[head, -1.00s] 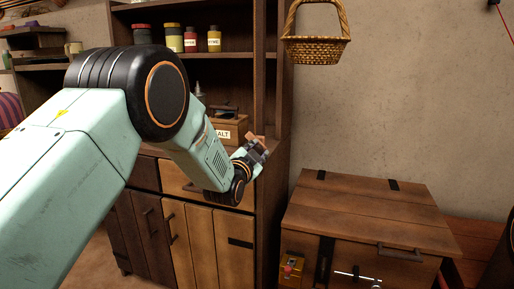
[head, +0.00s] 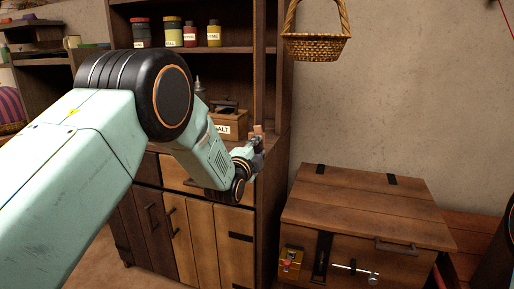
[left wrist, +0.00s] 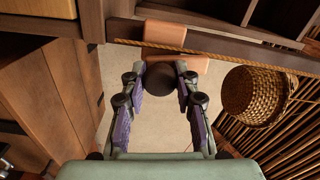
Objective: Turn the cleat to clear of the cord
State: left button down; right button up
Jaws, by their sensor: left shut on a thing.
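The cleat (left wrist: 190,66) is a light-brown wooden piece with a dark round knob in front of it, in the left wrist view. My right gripper is out of view.
A wicker basket (head: 314,46) hangs at the upper middle; a wicker basket also shows in the left wrist view (left wrist: 254,96). A cupboard with jars and a salt box (head: 231,126) stands behind my arm. A wooden chest (head: 365,205) stands at the lower right.

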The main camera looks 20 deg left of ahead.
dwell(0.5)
pick_arm(q)
jog(key=c, duration=1)
grip_release()
jog(key=shift+s, duration=0.1)
jog(key=s, duration=1.1)
jog(key=shift+s+a, duration=0.2)
jog(key=shift+s, duration=0.2)
